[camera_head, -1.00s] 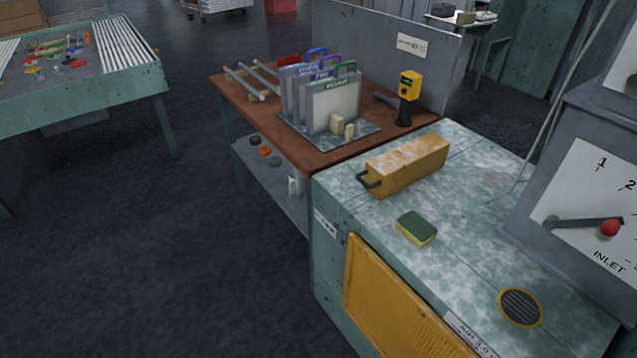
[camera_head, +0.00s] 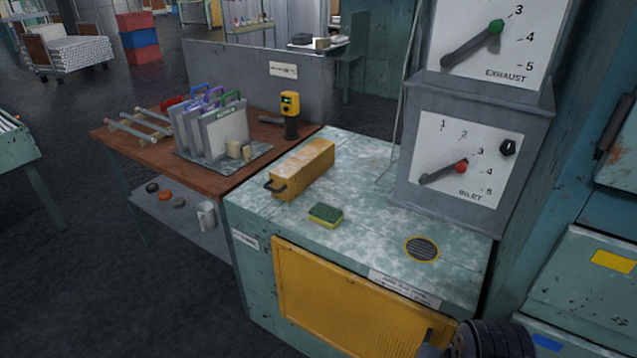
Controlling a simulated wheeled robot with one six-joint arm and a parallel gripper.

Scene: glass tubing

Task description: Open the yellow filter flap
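The yellow filter flap (camera_head: 350,305) is a ribbed panel on the front of the pale green cabinet (camera_head: 370,200). It looks shut, lying flush with the front, and its lower part runs out of the picture. A dark ribbed round part (camera_head: 492,340), seemingly of my arm, shows at the bottom edge in front of the flap's right end. A small dark grey bar (camera_head: 428,340) stands beside it over the flap; I cannot tell whether it is a handle or a gripper finger. No pair of fingertips can be made out.
On the cabinet top are a yellow box (camera_head: 302,168) with a dark handle, a green and yellow sponge (camera_head: 326,215) and a round vent (camera_head: 421,249). The inlet dial box (camera_head: 463,165) stands behind. A brown table (camera_head: 130,153) adjoins at the left. Open floor (camera_head: 90,290) lies front left.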

